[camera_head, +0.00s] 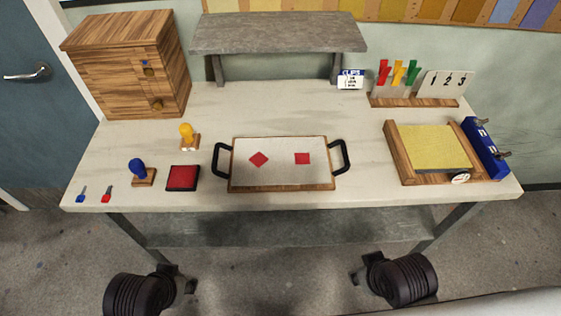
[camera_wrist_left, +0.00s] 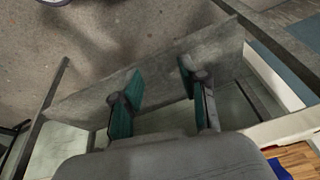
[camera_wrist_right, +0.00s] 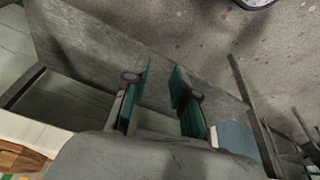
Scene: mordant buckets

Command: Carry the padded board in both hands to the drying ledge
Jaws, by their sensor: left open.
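The padded board (camera_head: 280,180) lies flat on the table near its front middle in the head view. It has a white top, a wooden edge, a red diamond, a red square and a black handle at each end. The drying ledge appears to be the grey raised shelf (camera_head: 278,34) at the back of the table; its top is bare. My left gripper (camera_head: 172,278) is low in front of the table, apart from the board, and open and empty in the left wrist view (camera_wrist_left: 160,88). My right gripper (camera_head: 363,272) is likewise low in front, open and empty in the right wrist view (camera_wrist_right: 161,88).
Left of the board are a red pad (camera_head: 183,178), a blue-knobbed stamp (camera_head: 138,168), a yellow-knobbed stamp (camera_head: 187,135) and a wooden cabinet (camera_head: 125,75). Right are a wooden tray with a yellow pad (camera_head: 430,146) and a clip rack (camera_head: 410,102). Table between board and shelf is clear.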

